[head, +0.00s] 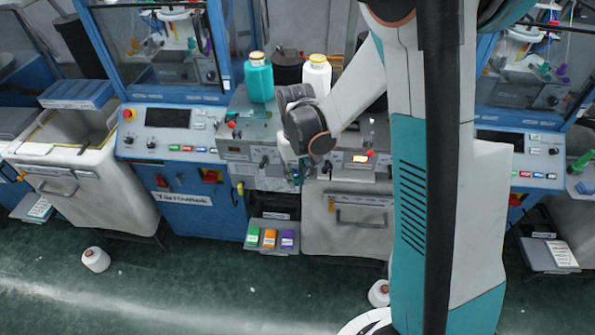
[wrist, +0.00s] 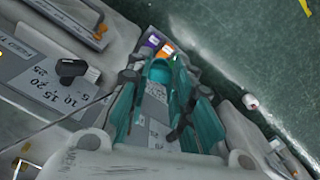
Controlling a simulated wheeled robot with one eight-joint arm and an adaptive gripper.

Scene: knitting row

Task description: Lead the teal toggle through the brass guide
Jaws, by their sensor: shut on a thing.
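My gripper (wrist: 160,80) points down toward the machine front in the wrist view, its teal-sided fingers closed on a small teal piece, the teal toggle (wrist: 159,71). A thin grey line runs from the left edge of that view to the gripper; I cannot tell whether it joins the toggle. In the head view my gripper (head: 300,178) hangs in front of the grey machine panel, and the toggle cannot be made out there. I cannot pick out the brass guide for certain in either view.
A black knob (wrist: 72,70) on a numbered dial plate lies left of the gripper. A low tray with coloured boxes (head: 270,238) is below. A white spool (head: 96,259) lies on open floor.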

